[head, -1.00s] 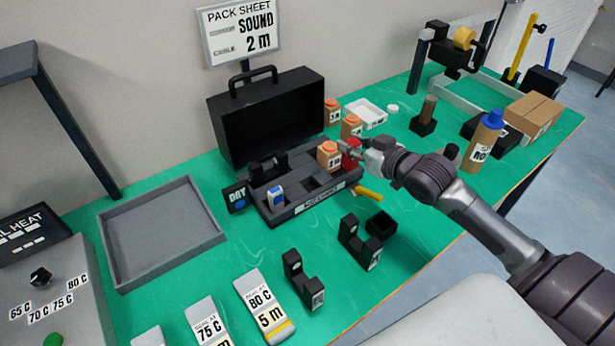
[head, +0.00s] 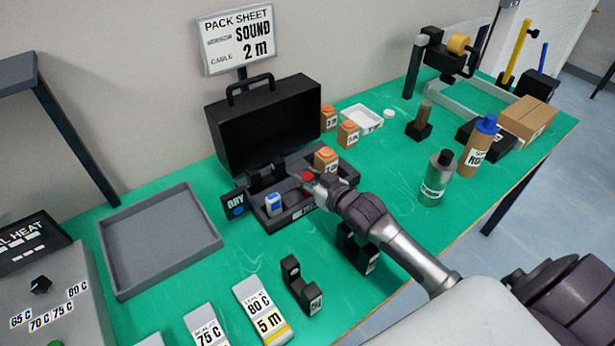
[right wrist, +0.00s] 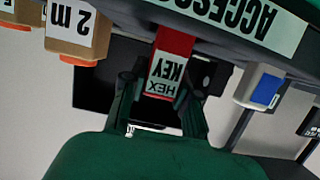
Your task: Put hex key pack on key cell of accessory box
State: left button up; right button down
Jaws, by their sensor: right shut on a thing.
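The red hex key pack (head: 308,177) is in my right gripper (head: 314,182), which is shut on it. In the right wrist view the pack (right wrist: 168,82) shows its "HEX KEY" label, upside down, between the fingers. The accessory box (head: 283,222) is a dark grey open case with a raised black lid behind it. My left gripper is not in view.
An empty grey tray (head: 213,246) lies to the left. A DRY tag (head: 236,204) stands at the box's left end. Black holders (head: 302,285) stand in front. Tall bottles (head: 437,178) stand to the right.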

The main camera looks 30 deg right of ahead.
jog(key=shift+f, duration=0.15)
jog(key=c, duration=0.9)
grip_release()
jog(key=shift+o, duration=0.2)
jog(key=v, duration=1.2)
jog(key=shift+r, duration=0.2)
